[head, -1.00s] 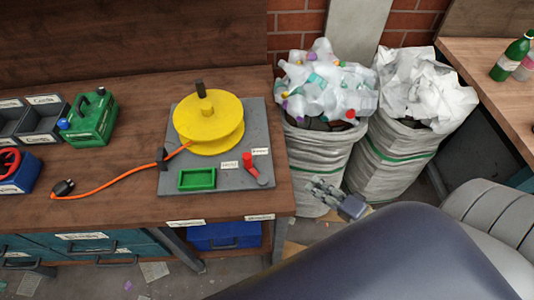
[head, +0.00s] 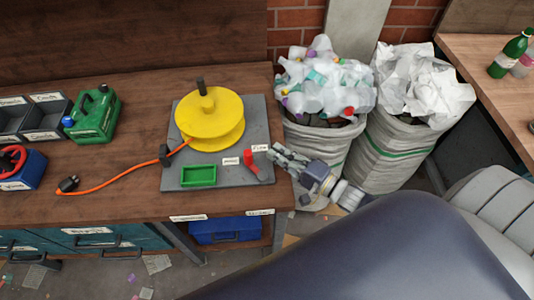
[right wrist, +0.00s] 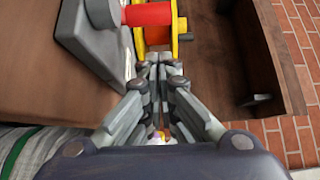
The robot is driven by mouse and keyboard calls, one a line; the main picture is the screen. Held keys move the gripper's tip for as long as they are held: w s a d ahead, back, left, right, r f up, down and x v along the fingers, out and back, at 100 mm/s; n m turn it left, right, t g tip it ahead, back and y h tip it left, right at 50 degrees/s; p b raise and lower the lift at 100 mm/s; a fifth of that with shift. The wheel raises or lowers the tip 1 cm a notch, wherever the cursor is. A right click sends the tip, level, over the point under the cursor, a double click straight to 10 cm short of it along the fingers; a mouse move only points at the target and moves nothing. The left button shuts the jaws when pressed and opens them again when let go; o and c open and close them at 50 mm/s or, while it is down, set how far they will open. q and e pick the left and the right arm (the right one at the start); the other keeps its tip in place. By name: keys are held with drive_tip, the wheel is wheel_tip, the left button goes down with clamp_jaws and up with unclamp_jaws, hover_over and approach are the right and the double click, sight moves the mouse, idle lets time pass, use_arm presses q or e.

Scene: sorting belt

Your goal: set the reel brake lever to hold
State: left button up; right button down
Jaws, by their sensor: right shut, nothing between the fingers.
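The reel brake lever (head: 249,158) has a red grip on a grey arm. It sits at the front right of a grey base plate (head: 226,178), with its grip between two small white labels whose words I cannot read surely. A yellow reel (head: 210,118) stands behind it on the plate. My right gripper (head: 275,152) is shut and empty, just right of the lever at the plate's right edge, apart from it. In the right wrist view, the shut fingertips (right wrist: 160,64) point towards the red grip (right wrist: 148,14) and the reel's yellow rim. My left gripper is out of view.
A green tray (head: 198,175) sits on the plate's front. An orange cable (head: 120,177) runs left to a black plug. A green canister (head: 93,115) stands further left. Sacks of bottles (head: 322,150) and paper (head: 395,145) stand right of the bench.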

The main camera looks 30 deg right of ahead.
sight(255, 165)
drive_tip(key=shift+w+a+p, duration=0.15)
drive_tip(key=shift+w+a, duration=0.05)
drive_tip(key=shift+a, duration=0.65)
drive_tip(key=shift+w+a+p, duration=0.15)
drive_tip(key=shift+a, duration=0.7)
drive_tip(key=shift+w+a+n+g+y, duration=0.2)
drive_tip(key=shift+n+g+y, duration=0.25)
drive_tip(key=shift+y, duration=0.25)
drive_tip(key=shift+w+n, duration=0.1)
drive_tip(key=shift+n, duration=0.15)
drive_tip(key=shift+d, duration=0.1)
